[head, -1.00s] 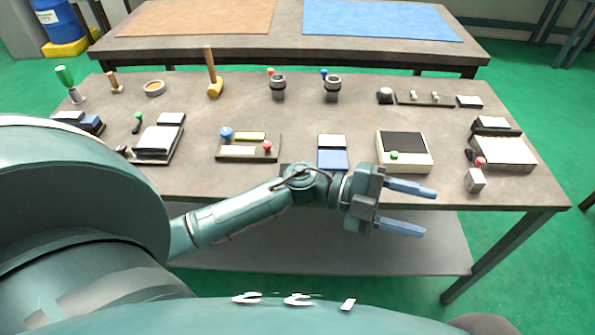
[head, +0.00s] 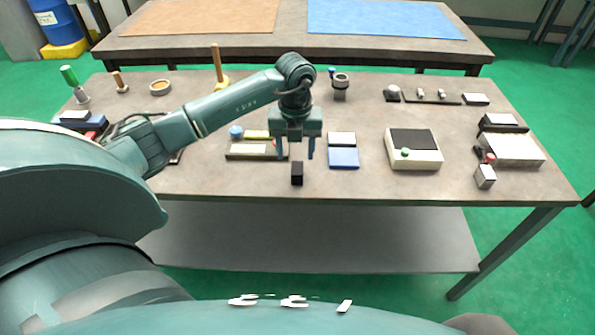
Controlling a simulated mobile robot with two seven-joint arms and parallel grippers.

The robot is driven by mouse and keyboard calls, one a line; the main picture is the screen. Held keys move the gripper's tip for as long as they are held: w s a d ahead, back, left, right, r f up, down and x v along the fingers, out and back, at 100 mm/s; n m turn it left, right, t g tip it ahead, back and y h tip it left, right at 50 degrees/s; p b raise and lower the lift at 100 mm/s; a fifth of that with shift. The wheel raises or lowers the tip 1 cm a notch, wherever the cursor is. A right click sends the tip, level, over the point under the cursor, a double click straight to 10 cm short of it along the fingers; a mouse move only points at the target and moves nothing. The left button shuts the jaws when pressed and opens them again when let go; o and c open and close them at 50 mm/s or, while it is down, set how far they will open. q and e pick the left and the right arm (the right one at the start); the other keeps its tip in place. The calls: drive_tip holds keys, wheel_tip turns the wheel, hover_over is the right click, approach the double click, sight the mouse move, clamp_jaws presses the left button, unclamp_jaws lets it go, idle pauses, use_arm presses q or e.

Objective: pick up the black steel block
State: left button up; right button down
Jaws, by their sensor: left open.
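The black steel block (head: 297,174) is a small dark cube on the table near its front edge, left of the blue and white block. My left gripper (head: 296,157) points down with its two blue fingers apart. It is above and just behind the block in the picture, with the block showing between and slightly below the fingertips. The gripper is open and empty. I cannot tell its exact height over the table. My right gripper is not in view.
The table (head: 400,187) holds a blue and white block (head: 343,157) close right of the gripper, and a fixture plate (head: 250,151) close left. A box with a green button (head: 414,148) is further right. The front edge strip is mostly clear.

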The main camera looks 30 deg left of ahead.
sight(298, 167)
use_arm(q)
drive_tip(key=f, duration=0.4)
drive_tip(key=f+p, duration=0.1)
drive_tip(key=f, duration=0.1)
drive_tip(key=shift+d+f, duration=0.25)
drive_tip(key=shift+d, duration=0.05)
clamp_jaws()
drive_tip(key=shift+r, duration=0.1)
